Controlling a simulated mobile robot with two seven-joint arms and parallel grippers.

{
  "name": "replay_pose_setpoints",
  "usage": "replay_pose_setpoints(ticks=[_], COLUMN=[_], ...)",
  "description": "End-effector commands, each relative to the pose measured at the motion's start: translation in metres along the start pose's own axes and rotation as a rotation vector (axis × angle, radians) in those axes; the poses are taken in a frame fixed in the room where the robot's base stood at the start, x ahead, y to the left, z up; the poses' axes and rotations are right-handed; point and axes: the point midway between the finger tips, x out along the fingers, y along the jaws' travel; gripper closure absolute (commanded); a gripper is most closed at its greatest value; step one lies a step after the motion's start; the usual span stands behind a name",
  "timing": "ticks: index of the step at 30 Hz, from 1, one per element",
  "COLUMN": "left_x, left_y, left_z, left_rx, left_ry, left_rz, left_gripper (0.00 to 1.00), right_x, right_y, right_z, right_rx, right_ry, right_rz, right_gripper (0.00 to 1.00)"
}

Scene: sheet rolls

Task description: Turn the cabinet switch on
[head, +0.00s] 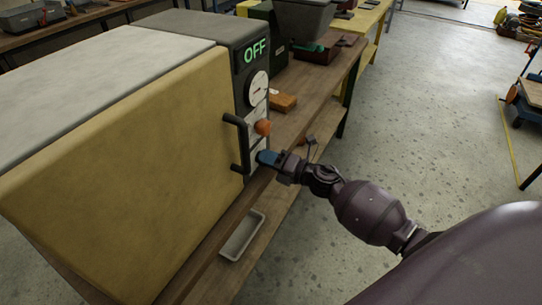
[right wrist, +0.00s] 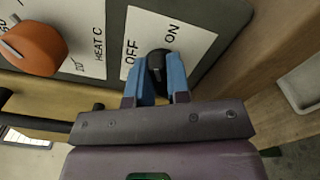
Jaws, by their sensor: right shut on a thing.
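The cabinet (head: 130,150) has a yellow door and a grey control panel (head: 240,90) on its right side. A green display (head: 255,50) at the top of the panel reads OFF. The switch (right wrist: 156,64) is a black knob on a white plate marked OFF and ON. My right gripper (head: 266,158) is at the low end of the panel. In the right wrist view its blue fingers are on both sides of the switch and shut on it. In the head view the gripper hides the switch. My left gripper is not in view.
An orange knob (head: 263,127) and a round gauge (head: 259,88) sit above the switch. A black door handle (head: 236,143) is close to the left of the gripper. A grey tray (head: 242,236) lies below. Open floor is to the right.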

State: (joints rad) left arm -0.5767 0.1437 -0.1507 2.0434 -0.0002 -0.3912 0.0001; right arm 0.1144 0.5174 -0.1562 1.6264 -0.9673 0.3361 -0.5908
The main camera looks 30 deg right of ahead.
Motion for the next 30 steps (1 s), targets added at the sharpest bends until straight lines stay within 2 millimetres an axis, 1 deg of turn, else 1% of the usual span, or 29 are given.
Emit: replay_pose_setpoints(ticks=[1, 6, 15, 21, 30], left_x=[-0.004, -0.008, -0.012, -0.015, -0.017], left_y=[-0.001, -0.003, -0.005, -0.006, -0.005], left_z=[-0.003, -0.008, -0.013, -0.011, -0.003], left_rx=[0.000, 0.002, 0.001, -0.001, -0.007], left_ry=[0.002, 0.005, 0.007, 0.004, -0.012], left_rz=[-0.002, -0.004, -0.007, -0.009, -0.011], left_gripper=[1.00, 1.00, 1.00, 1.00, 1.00], right_x=[0.000, 0.000, 0.000, 0.000, 0.000], right_y=[0.004, 0.002, 0.000, -0.001, -0.002], right_z=[0.003, 0.002, 0.001, 0.000, 0.000], right_rx=[0.043, 0.190, 0.383, 0.451, 0.483], right_ry=[-0.003, -0.001, 0.000, 0.000, 0.000], right_rz=[0.002, 0.001, 0.001, 0.000, 0.000], right_gripper=[1.00, 1.00, 1.00, 1.00, 1.00])
